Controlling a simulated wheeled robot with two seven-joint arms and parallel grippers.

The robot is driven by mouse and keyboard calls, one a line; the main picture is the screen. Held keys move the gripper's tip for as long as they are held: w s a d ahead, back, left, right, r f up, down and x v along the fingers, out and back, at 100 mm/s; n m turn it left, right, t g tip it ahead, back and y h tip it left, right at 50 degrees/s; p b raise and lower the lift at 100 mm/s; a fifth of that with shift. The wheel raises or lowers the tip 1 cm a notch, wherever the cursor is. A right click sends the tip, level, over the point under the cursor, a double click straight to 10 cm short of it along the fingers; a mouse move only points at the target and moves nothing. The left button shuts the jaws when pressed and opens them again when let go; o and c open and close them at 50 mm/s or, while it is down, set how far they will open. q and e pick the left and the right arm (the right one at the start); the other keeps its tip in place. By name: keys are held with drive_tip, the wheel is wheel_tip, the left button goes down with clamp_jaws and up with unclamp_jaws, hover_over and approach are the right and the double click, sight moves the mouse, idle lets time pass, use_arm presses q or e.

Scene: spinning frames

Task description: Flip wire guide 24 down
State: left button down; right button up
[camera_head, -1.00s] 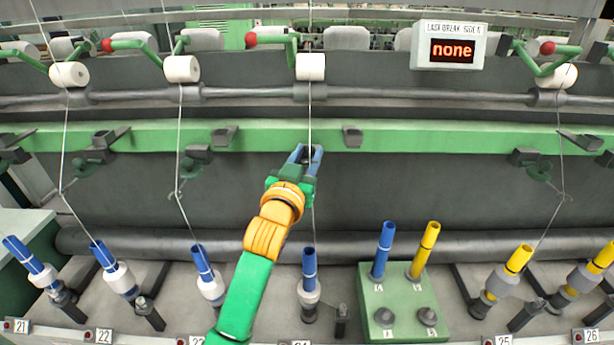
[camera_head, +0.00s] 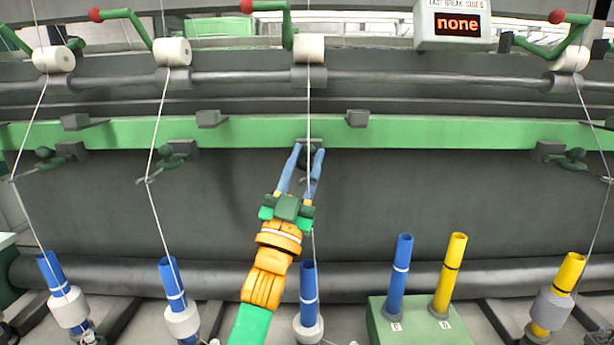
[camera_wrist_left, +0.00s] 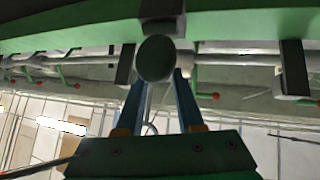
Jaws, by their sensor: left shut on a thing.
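Wire guide 24 (camera_wrist_left: 155,58) shows in the left wrist view as a dark green round end below a grey bracket on the green rail. My left gripper (camera_head: 307,152) reaches up to it, and its two blue fingers are shut on it from both sides. In the head view the guide is mostly hidden between the fingertips, under its grey bracket (camera_head: 309,143). A white thread (camera_head: 309,110) runs down from the roller in front of the guide. My right gripper is not in view.
Neighbouring green guides, one to the left (camera_head: 172,160) and one to the right (camera_head: 566,155), stick out from the green rail (camera_head: 440,135) beside threads. A green block (camera_head: 377,310) holds a blue and a yellow tube. Bobbins stand along the bottom.

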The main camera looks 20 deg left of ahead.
use_arm(q)
drive_tip(key=shift+f, duration=0.15)
idle(0.3)
drive_tip(key=c, duration=0.8)
unclamp_jaws()
drive_tip(key=shift+f, duration=0.1)
drive_tip(key=shift+o, duration=0.9)
drive_tip(key=shift+a, duration=0.1)
drive_tip(key=shift+w+a, duration=0.1)
drive_tip(key=shift+w, duration=0.05)
drive_tip(key=b+v, duration=0.2)
drive_tip(key=v, duration=0.5)
